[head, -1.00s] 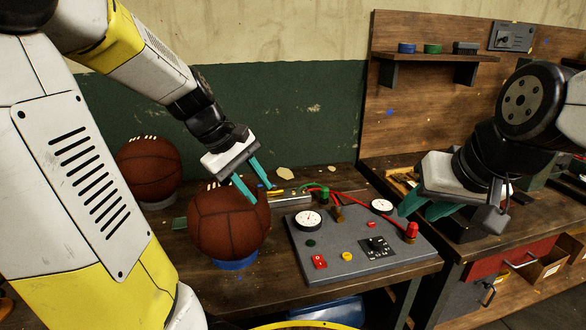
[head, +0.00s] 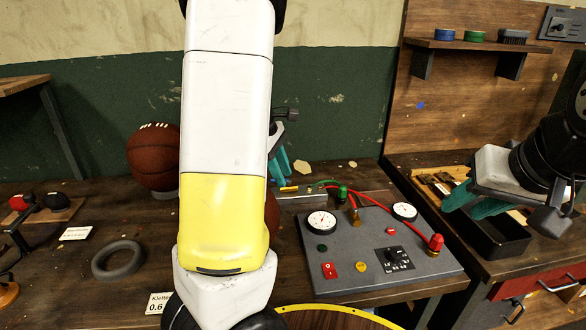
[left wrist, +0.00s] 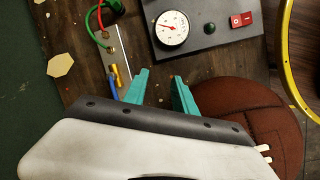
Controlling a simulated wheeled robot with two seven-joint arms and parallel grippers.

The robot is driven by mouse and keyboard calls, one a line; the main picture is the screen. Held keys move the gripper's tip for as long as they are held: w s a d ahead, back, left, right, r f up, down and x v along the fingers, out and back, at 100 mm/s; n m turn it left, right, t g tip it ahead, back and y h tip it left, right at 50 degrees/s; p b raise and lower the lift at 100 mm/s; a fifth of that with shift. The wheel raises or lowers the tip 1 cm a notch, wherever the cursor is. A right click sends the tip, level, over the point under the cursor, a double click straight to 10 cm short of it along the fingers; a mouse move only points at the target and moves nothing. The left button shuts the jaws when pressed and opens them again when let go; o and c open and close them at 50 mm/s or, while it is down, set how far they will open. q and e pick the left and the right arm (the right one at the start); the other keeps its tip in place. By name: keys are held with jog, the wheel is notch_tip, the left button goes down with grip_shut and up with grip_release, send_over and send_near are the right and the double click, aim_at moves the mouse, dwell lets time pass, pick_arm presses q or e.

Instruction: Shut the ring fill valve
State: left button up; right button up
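The metal valve block (head: 302,197) lies behind the grey panel (head: 335,282), partly hidden by my left arm. In the left wrist view the block (left wrist: 119,45) carries a yellow lever (left wrist: 115,76) and a blue lever (left wrist: 113,88). I cannot read which valve is the ring fill valve. My left gripper (left wrist: 159,84) is open and empty, one finger close beside the levers; contact is not clear. In the head view only part of it shows past my arm. My right gripper (head: 472,203) appears open and empty, right of the panel.
A leather ball (head: 153,156) stands at the back left; another ball (left wrist: 255,120) is beside my left gripper. A dark ring (head: 118,261) lies on the bench (head: 65,290).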

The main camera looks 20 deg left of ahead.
pick_arm(q)
jog(key=w+a+n+y, duration=0.4)
jog(key=w+a+n, duration=0.2)
jog(key=w, duration=0.3)
jog(key=f, duration=0.2)
jog(key=w+f, duration=0.1)
jog(key=f, duration=0.5)
jog(key=shift+w, duration=0.3)
grip_shut()
